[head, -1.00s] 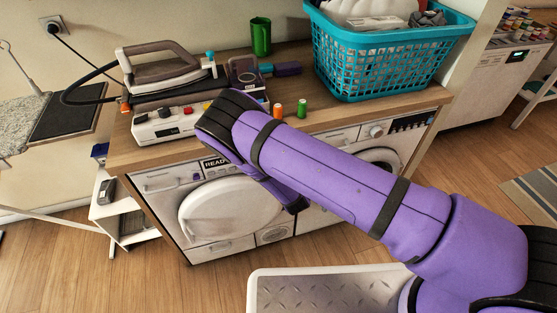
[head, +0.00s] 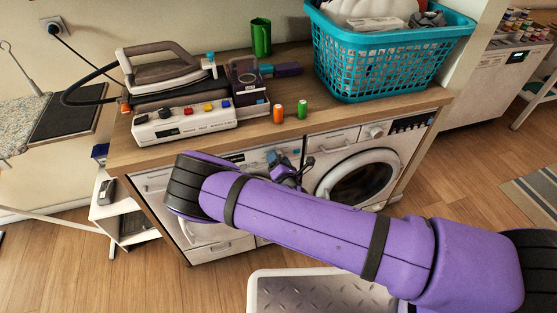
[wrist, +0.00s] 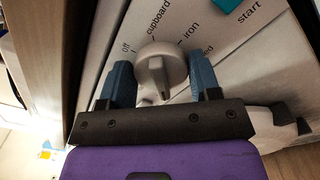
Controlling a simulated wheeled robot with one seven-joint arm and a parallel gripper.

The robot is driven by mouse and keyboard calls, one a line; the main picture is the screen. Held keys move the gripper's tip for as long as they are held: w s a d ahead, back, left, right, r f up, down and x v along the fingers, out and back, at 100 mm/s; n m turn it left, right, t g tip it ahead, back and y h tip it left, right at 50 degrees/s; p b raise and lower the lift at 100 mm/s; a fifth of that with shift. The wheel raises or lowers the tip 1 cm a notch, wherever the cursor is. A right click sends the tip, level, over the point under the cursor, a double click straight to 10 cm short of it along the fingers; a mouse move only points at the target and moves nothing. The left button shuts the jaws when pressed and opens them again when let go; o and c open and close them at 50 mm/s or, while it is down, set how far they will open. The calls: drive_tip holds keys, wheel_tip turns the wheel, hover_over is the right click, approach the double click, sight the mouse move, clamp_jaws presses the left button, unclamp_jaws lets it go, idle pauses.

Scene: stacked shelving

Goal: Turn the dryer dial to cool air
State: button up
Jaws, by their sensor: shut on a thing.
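The dryer (head: 220,246) is the left white machine under the wooden counter, partly hidden by my arm. Its round pale dial (wrist: 162,68) fills the middle of the wrist view. Labels reading off, cupboard and iron ring its upper side; another is partly hidden, and I see no cool air label. My gripper (wrist: 163,80) has one blue finger on each side of the dial and is shut on it. In the head view my gripper (head: 288,168) is at the right end of the dryer's front panel, where the dial is hidden. The dial's exact setting is hard to tell.
A washing machine (head: 372,135) stands right of the dryer. The counter (head: 340,113) above holds an iron (head: 165,65), a white box with coloured buttons (head: 182,125), two small spools and a teal basket (head: 385,60).

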idle(0.3)
drive_tip(key=o, duration=0.9)
drive_tip(key=shift+c, duration=0.2)
drive_tip(key=shift+s, duration=0.15)
drive_tip(key=v, duration=1)
drive_tip(key=shift+s+d, duration=0.15)
drive_tip(key=shift+s, duration=0.15)
drive_tip(key=shift+r, duration=0.1)
